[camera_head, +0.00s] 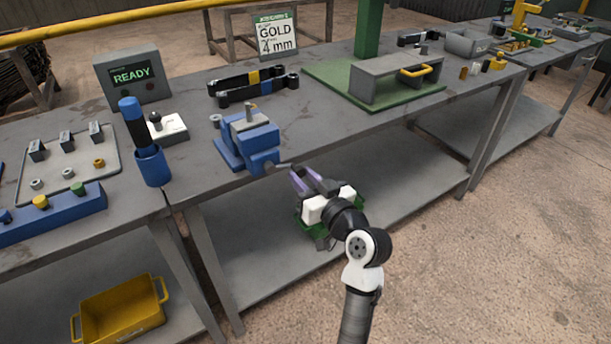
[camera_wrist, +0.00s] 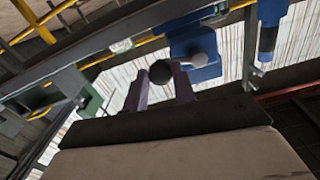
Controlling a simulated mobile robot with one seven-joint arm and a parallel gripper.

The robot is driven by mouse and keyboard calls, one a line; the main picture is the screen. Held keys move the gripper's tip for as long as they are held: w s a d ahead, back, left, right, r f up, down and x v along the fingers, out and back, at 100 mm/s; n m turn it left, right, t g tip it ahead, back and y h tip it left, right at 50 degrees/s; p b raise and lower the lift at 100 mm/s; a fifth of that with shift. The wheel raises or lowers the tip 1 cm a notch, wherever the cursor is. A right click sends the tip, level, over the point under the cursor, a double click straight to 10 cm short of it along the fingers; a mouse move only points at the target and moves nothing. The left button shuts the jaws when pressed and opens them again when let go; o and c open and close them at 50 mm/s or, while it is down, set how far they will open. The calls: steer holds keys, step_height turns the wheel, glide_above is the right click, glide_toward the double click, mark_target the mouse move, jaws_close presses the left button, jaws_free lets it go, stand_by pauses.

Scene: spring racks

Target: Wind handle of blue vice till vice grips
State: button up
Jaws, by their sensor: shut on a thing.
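The blue vice (camera_head: 248,140) is fixed at the front edge of the grey bench, with a small grey piece on top between its jaws. I cannot tell how tightly the jaws sit on it. Its handle (camera_head: 283,165) sticks out at the front, past the bench edge. My gripper (camera_head: 298,178) is at the handle's end, its purple fingers pointing at the vice. In the wrist view, my gripper (camera_wrist: 160,83) has its fingers either side of the handle's black knob (camera_wrist: 161,72), shut on it. The vice's blue body (camera_wrist: 192,38) shows just beyond.
A blue holder (camera_head: 151,166) with a dark, blue-topped tool stands left of the vice. Behind are a READY box (camera_head: 133,77), black straps (camera_head: 250,84) and a sign (camera_head: 276,35). A grey cover (camera_head: 385,85) on a green plate (camera_head: 325,73) is to the right.

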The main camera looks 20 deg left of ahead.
steer(key=m, duration=0.1)
steer(key=f+m, duration=0.1)
steer(key=m, duration=0.1)
steer(key=f+m+p, duration=0.1)
steer(key=shift+s+a, duration=0.25)
steer(key=shift+s, duration=0.1)
steer(key=m+p, duration=0.1)
steer(key=s+m, duration=0.1)
steer(key=m, duration=0.1)
steer(key=a+f+m+p, duration=0.1)
steer(key=m, duration=0.1)
steer(key=shift+s+p, duration=0.2)
steer(key=shift+p, duration=0.15)
steer(key=m+p, duration=0.1)
steer(key=m, duration=0.1)
steer(key=s+a+m+p, duration=0.1)
steer(key=shift+s+f+m+p, duration=0.1)
steer(key=shift+f+m+p, duration=0.2)
steer(key=shift+p, duration=0.05)
steer(key=shift+s+a+f+m+p, duration=0.1)
steer(key=shift+s+a+m+p, duration=0.2)
steer(key=shift+m+p, duration=0.6)
steer(key=shift+s+a+m+p, duration=0.25)
steer(key=shift+s+m+p, duration=0.2)
steer(key=shift+m+p, duration=0.4)
steer(key=shift+s+a+f+m+p, duration=0.1)
steer(key=shift+s+a+m+p, duration=0.2)
steer(key=shift+m+p, duration=0.55)
steer(key=shift+c, duration=0.2)
steer(key=shift+m, duration=0.3)
